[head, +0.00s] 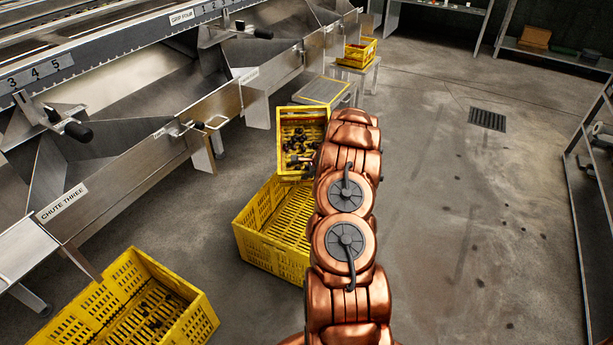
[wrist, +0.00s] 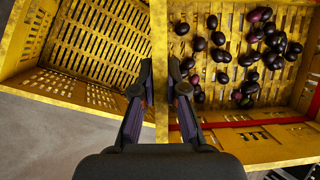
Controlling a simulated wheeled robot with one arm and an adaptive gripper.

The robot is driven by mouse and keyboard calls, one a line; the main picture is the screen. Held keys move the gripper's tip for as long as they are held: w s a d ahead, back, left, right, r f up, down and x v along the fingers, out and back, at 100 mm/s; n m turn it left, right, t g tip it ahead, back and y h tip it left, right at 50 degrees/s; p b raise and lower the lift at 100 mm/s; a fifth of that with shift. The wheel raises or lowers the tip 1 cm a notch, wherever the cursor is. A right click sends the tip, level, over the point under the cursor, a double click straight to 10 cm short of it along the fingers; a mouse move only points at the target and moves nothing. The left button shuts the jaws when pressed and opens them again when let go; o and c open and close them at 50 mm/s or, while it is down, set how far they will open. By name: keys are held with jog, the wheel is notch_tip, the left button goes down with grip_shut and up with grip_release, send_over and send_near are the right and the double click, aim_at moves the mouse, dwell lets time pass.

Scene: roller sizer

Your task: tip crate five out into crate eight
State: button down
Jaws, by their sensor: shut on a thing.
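A yellow crate (head: 287,125) with many dark, plum-like fruits in it hangs at the far end of my arm in the head view. It also fills the right of the wrist view (wrist: 255,148), with the fruits spread on its slatted floor. My gripper (wrist: 160,82) is shut on this crate's side wall. A larger-looking yellow crate (head: 262,252) stands on the floor just below and nearer; its visible floor is empty. It shows at the left of the wrist view (wrist: 100,40). No crate numbers are readable. I cannot tell how far the held crate is tilted.
Another yellow crate (head: 195,325) with a few dark fruits stands at the lower left under the chute three label (head: 62,203). A yellow crate (head: 368,46) sits on a stand at the back. Metal chutes line the left. The floor to the right is clear.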

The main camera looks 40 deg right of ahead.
aim_at(307, 182)
jog(key=shift+w+d+f+n+t+h+b, duration=0.1)
jog(key=shift+w+d+f+t+h+b, duration=0.5)
jog(key=shift+b, duration=2.9)
jog(key=shift+s+a+f+n+t+y+b, duration=0.15)
jog(key=shift+f+b, duration=0.9)
jog(key=shift+b, duration=2.4)
jog(key=shift+w+d+f+n+t+h+b, duration=0.25)
jog(key=shift+f+b, duration=0.6)
jog(key=shift+b, duration=2.65)
jog(key=shift+w+d+f+t+h+b, duration=0.1)
jog(key=shift+w+f+t+h+b, duration=0.3)
jog(key=shift+b, duration=1.25)
jog(key=shift+d+f+t+b, duration=0.1)
jog(key=shift+f+b, duration=0.45)
jog(key=shift+b, duration=1.1)
jog(key=shift+w+d+f+t+b, duration=0.25)
jog(key=shift+f+t+b, duration=0.2)
jog(key=shift+b, duration=0.8)
